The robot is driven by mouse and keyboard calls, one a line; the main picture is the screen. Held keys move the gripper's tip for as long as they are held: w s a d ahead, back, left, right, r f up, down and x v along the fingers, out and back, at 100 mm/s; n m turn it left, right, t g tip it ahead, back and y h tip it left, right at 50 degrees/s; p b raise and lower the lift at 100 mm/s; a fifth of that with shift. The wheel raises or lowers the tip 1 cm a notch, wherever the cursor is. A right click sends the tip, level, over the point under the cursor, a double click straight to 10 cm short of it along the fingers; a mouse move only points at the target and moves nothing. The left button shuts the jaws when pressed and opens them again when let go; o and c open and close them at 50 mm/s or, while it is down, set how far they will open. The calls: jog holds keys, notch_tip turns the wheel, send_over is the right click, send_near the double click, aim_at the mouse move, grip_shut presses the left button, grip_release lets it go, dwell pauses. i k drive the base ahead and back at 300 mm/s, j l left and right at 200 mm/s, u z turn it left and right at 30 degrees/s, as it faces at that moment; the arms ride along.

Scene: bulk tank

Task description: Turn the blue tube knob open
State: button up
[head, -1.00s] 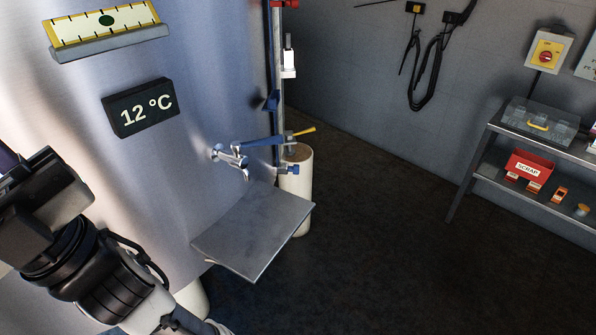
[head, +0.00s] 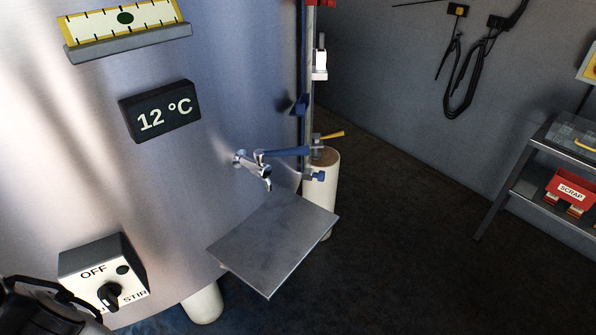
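A vertical sight tube (head: 309,85) runs down the right side of the steel tank. A small blue knob (head: 318,176) sits at its lower end, just below a yellow lever (head: 331,135). Another blue part (head: 300,105) shows higher up, at the tube's left side. A chrome tap (head: 255,168) with a long blue handle (head: 287,151) sticks out of the tank left of the tube. Only a dark part of my arm shows at the lower left corner, far from the knob. My gripper is outside the picture.
A flat metal shelf (head: 272,245) juts out below the tap. A stirrer switch box (head: 104,274) and a temperature display (head: 160,110) are on the tank. A pale leg (head: 320,192) stands behind the tube. Dark floor is free up to the rack (head: 505,185).

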aim_at(320, 176)
jog(key=i+l+u, duration=0.15)
jog(key=l, duration=0.15)
jog(key=l+u, duration=0.1)
jog(key=l, duration=0.25)
jog(key=i+l+u, duration=0.15)
jog(key=l, duration=0.15)
jog(key=i+l, duration=0.1)
jog(key=l, duration=0.4)
jog(key=l+u, duration=0.15)
jog(key=l, duration=0.4)
jog(key=i+l, duration=0.1)
jog(key=l, duration=0.85)
jog(key=i+l, duration=0.15)
jog(key=l, duration=0.35)
jog(key=i+l, duration=0.1)
jog(key=l, duration=0.35)
jog(key=i+j, duration=0.15)
jog(key=j, duration=0.15)
jog(key=i+j, duration=0.15)
jog(key=j+u, duration=0.05)
jog(key=j, duration=0.05)
